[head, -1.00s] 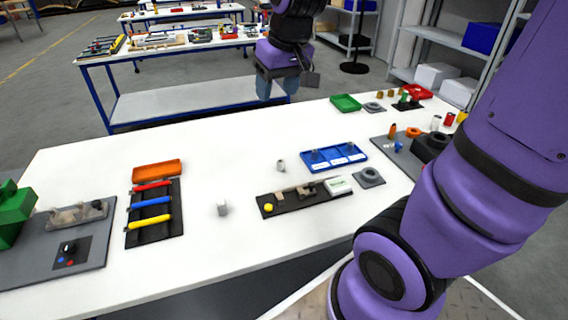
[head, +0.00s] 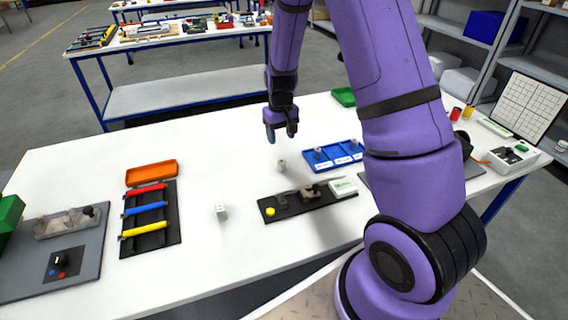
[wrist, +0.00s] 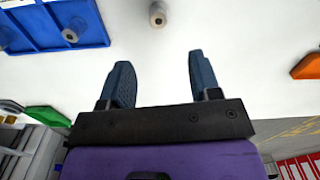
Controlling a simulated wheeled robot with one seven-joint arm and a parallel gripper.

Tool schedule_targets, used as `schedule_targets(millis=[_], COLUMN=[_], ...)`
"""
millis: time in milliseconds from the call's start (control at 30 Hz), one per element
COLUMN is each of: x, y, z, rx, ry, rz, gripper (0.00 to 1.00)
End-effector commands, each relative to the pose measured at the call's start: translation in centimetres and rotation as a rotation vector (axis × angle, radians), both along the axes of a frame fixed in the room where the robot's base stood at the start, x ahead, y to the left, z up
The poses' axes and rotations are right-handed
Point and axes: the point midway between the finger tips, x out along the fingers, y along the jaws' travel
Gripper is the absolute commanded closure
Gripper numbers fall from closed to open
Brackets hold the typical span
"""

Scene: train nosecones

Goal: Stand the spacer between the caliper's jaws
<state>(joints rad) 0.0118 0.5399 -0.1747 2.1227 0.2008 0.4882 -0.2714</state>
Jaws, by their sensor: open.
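A small grey cylinder with a hole in its end, which looks like the spacer (head: 281,165), stands alone on the white table; it also shows at the top of the wrist view (wrist: 157,15). The caliper (head: 309,192) lies nearer the front on a dark board, with a yellow knob at its left end and a white-and-green block at its right. I cannot clearly make out the gap between its jaws. My gripper (head: 281,138) points down above the table, just behind the cylinder in the head view. In the wrist view my gripper (wrist: 160,63) is open and empty, fingers apart.
A blue tray (head: 334,163) holding small grey pieces lies right of the cylinder. A small pale block (head: 222,211) stands left of the caliper. Colored-handled tools (head: 148,208) and an orange tray (head: 152,173) lie farther left. The table between them is clear.

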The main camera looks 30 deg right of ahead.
Motion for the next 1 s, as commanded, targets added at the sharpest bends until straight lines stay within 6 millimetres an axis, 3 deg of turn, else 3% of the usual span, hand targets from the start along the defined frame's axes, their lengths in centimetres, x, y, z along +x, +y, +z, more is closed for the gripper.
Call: schedule_targets(millis=[400,667,1000], x=[0.1,0.0,-0.4], y=[-0.2,-0.2,0.1], z=[-5.1,-6.8,-11.1], rx=[-0.003,-0.004,-0.002], ry=[0.009,0.007,0.008], rz=[-0.001,0.001,0.000], gripper=[0.43,0.43,0.43])
